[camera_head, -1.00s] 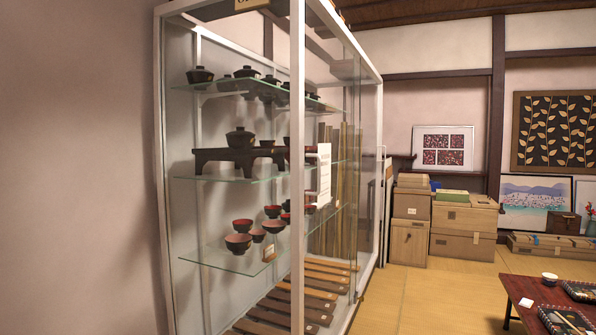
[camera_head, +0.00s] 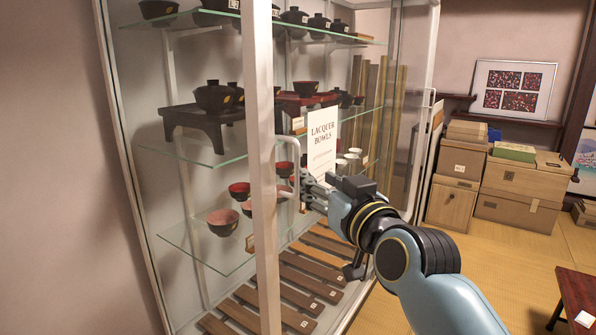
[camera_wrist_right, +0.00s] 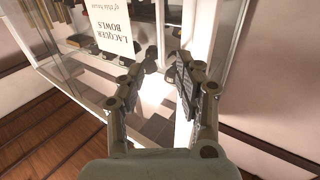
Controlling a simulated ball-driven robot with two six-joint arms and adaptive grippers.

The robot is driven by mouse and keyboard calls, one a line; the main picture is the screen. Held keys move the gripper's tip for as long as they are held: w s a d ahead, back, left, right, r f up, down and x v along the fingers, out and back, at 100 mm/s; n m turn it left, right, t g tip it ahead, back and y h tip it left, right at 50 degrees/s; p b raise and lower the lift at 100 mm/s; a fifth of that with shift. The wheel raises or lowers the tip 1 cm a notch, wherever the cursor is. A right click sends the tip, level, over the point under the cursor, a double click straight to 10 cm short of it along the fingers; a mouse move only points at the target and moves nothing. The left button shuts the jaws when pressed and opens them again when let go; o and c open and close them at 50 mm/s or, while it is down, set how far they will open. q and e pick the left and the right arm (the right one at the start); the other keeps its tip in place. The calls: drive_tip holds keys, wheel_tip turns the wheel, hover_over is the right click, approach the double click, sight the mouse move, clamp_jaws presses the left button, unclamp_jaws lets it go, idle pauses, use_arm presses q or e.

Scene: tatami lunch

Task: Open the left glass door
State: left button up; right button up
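The left glass door (camera_head: 318,85) is a clear pane at the front of a white-framed cabinet, beside the near white post (camera_head: 262,150). A white bar handle (camera_head: 292,150) stands out from it near the post. A "Lacquer Bowls" sign (camera_head: 322,143) shows beside the handle; it also shows in the right wrist view (camera_wrist_right: 108,22). My right gripper (camera_head: 306,183) is at the lower part of the handle. In the right wrist view its fingers (camera_wrist_right: 165,68) are apart. Whether the handle lies between them I cannot tell. My left gripper is out of view.
Glass shelves inside hold lacquer bowls (camera_head: 222,221). Another white handle (camera_head: 427,140) is at the cabinet's far right. Wooden boxes (camera_head: 522,185) stand behind, and a low red table (camera_head: 577,295) is at lower right. Tatami floor (camera_head: 490,245) lies open between.

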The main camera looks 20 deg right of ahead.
sight(298, 165)
drive_tip(key=w, duration=0.7)
drive_tip(key=w+a, duration=0.1)
drive_tip(key=w, duration=0.2)
drive_tip(key=shift+w+r, duration=0.1)
drive_tip(key=shift+w, duration=0.15)
drive_tip(key=shift+c, duration=0.2)
clamp_jaws()
